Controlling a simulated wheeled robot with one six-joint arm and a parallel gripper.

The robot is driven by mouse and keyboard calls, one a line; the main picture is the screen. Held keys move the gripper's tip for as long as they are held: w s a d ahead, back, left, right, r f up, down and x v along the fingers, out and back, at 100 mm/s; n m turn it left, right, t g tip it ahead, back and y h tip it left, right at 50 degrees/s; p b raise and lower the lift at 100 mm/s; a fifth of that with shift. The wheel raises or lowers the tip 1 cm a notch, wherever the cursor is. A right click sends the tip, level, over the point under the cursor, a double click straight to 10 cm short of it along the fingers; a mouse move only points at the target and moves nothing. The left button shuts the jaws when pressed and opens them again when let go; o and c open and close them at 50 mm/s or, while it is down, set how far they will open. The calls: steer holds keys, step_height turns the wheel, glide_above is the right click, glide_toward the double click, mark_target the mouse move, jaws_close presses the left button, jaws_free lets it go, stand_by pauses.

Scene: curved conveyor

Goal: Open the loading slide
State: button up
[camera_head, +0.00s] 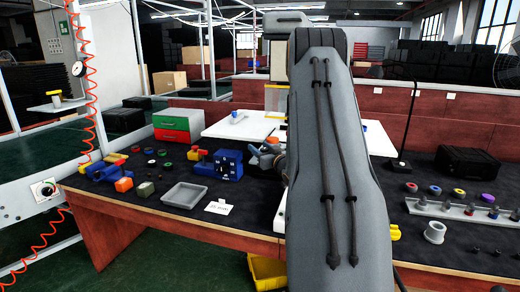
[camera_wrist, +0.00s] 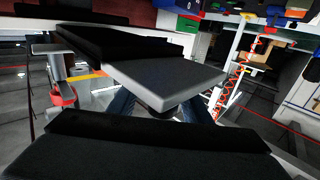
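No part that I can surely name as the loading slide shows in either view. A pale flat panel (camera_head: 225,126) lies at the back of the bench, partly behind my arm. In the wrist view, my gripper (camera_wrist: 160,108) shows as two dark, broad fingers, one above and one below, with a gap between them. Blue slanted parts (camera_wrist: 122,104) show behind the gap; I cannot tell what they belong to. In the head view my arm hides most of the gripper and what lies directly behind it.
A dark-topped bench (camera_head: 250,220) runs across. It bears a blue block (camera_head: 228,165), a grey tray (camera_head: 184,195), a red-and-green drawer box (camera_head: 178,126), a white card (camera_head: 219,207) and a rack of small parts (camera_head: 460,209). A yellow bin (camera_head: 268,272) stands below the front edge.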

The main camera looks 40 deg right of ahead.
steer(key=b+v, duration=0.2)
steer(key=v, duration=0.5)
steer(key=shift+s+a, duration=0.1)
steer(key=shift+s, duration=0.3)
steer(key=shift+s, duration=0.1)
stand_by(0.3)
